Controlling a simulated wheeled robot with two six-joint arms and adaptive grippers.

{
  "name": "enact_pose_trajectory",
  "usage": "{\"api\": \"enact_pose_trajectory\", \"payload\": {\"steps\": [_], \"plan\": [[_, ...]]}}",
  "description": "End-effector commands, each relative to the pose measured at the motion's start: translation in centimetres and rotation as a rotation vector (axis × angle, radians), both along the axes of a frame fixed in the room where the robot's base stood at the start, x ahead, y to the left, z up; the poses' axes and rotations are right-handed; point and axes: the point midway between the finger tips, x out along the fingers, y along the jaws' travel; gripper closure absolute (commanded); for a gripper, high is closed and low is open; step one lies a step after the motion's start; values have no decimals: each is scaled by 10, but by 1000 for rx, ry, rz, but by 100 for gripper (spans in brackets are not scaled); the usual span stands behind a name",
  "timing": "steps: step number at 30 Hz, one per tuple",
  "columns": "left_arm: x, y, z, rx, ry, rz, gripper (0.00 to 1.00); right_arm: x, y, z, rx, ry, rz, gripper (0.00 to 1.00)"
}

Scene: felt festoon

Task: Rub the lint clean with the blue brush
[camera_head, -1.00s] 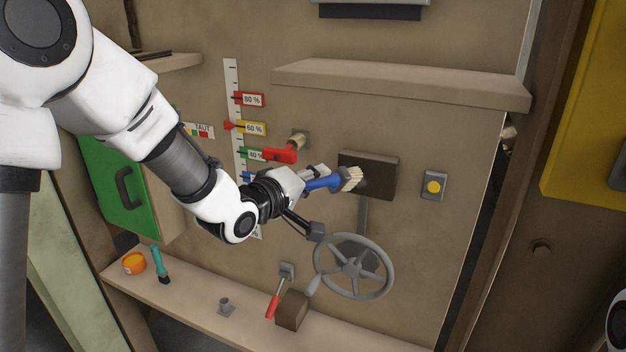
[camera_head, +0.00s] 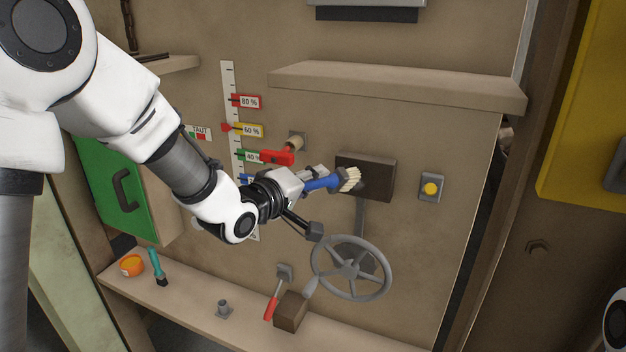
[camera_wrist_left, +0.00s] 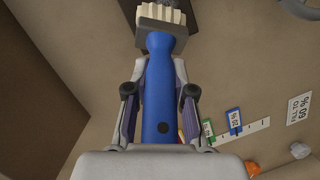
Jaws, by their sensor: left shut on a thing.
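My left gripper (camera_head: 312,200) is shut on the handle of the blue brush (camera_head: 322,183). The brush's pale bristles (camera_head: 350,179) point right, at the lower left part of a dark brown block (camera_head: 377,176) on the wall panel. Some grey fuzz, perhaps lint, shows just right of the bristle tips; whether the bristles touch it I cannot tell. In the left wrist view the blue handle (camera_wrist_left: 160,85) lies between both fingers, with the bristles at the top edge. My right gripper is not in view.
A grey handwheel (camera_head: 351,268) sits below the block, and a yellow button (camera_head: 431,188) to its right. A red-handled valve (camera_head: 278,157) is close above my gripper. A shelf (camera_head: 400,86) juts out above. The lower ledge holds an orange tin (camera_head: 132,265) and a teal brush (camera_head: 157,266).

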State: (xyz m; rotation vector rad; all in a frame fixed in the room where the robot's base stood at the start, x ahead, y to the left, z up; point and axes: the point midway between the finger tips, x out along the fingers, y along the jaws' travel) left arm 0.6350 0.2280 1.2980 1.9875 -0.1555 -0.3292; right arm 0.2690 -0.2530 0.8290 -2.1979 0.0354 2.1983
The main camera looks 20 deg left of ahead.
Motion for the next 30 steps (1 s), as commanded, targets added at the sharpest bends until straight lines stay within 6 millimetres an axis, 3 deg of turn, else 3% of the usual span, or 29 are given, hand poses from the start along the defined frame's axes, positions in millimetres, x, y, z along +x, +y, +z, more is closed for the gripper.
{"api": "enact_pose_trajectory", "payload": {"steps": [15, 24, 30], "plan": [[2, 0, 1, 0, -1, 1, 100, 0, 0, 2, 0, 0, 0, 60], [0, -12, 1, 0, -1, 0, 100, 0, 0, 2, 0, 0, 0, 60], [1, 2, 1, -4, 0, 2, 100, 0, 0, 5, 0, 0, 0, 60]]}}
